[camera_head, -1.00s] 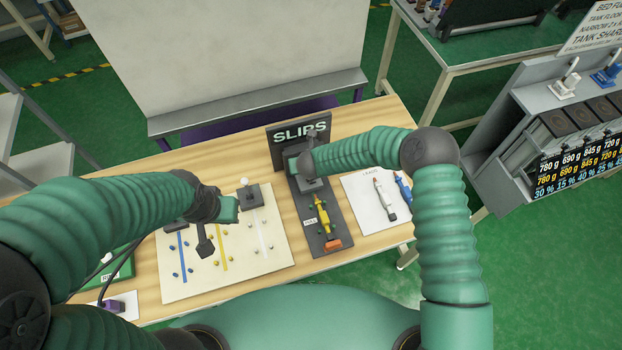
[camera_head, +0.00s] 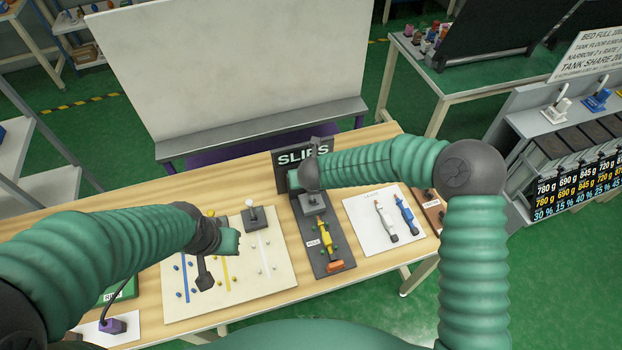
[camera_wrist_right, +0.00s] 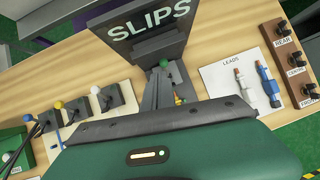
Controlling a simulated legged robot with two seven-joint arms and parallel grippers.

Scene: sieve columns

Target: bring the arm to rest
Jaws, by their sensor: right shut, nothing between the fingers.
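My right arm reaches in from the right in the head view. Its gripper (camera_head: 296,183) is by the foot of the black SLIPS sign (camera_head: 290,164), above the far end of a dark narrow board (camera_head: 322,243). The arm's dark wrist covers part of the sign. In the right wrist view the grey fingers (camera_wrist_right: 160,92) are shut and empty, near a small green ball (camera_wrist_right: 163,63). My left gripper (camera_head: 207,268) hangs over the pale board with coloured stripes (camera_head: 270,288). Its fingertips are partly hidden and its opening is unclear.
A white-knobbed lever (camera_head: 255,217) stands on the pale board. The dark board carries a yellow tool (camera_head: 324,240). A white sheet (camera_head: 366,234) with two leads lies to its right. A large blank panel (camera_head: 240,70) stands behind the table. Bare wood (camera_head: 215,190) shows at the back left.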

